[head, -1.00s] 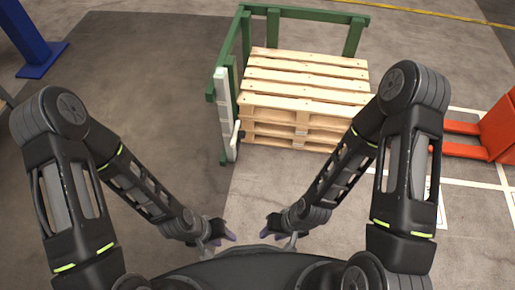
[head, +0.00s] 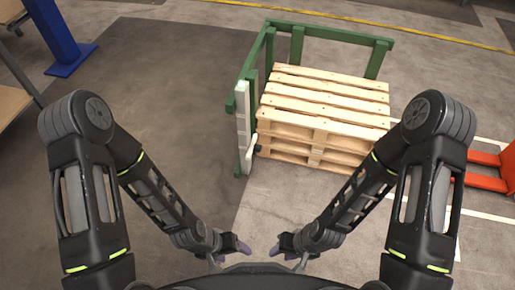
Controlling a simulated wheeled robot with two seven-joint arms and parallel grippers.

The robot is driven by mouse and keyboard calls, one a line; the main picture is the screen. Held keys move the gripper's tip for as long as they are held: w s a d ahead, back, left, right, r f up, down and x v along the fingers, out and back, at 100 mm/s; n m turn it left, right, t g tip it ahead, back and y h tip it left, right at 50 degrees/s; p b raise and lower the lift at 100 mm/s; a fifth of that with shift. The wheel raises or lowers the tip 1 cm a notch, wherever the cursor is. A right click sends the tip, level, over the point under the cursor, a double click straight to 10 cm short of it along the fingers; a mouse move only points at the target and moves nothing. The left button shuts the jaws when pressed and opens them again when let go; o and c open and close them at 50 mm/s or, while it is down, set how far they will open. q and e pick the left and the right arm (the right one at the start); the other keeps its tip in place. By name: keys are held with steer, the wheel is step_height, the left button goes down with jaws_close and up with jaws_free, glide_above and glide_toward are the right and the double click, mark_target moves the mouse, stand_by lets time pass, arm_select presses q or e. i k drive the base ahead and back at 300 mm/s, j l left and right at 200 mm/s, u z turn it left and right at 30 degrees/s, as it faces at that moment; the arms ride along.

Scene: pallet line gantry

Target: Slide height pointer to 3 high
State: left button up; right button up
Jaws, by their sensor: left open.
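The height scale (head: 242,125) is a pale upright strip with segments on the near left post of the green frame (head: 330,32). The height pointer (head: 252,148) is a small whitish lever low on the strip's right side. Its exact level is too small to read. Wooden pallets (head: 325,96) lie stacked inside the frame, right of the pointer. My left gripper (head: 243,250) is open and empty, low in the picture and well short of the pointer. My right gripper (head: 277,252) is beside it, apart from everything; its finger gap is not clear.
A red pallet truck (head: 490,170) stands at the right, forks toward the pallets. A blue post (head: 60,40) stands at the upper left, with a table edge (head: 12,105) at the far left. Dark floor left of the frame is clear.

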mark_target(258, 147)
steer(key=i+l+u, duration=0.4)
steer(key=i+l, duration=0.15)
steer(key=i+j+u, duration=0.2)
steer(key=i, duration=0.15)
steer(key=k+l, duration=0.05)
steer(key=l, duration=0.05)
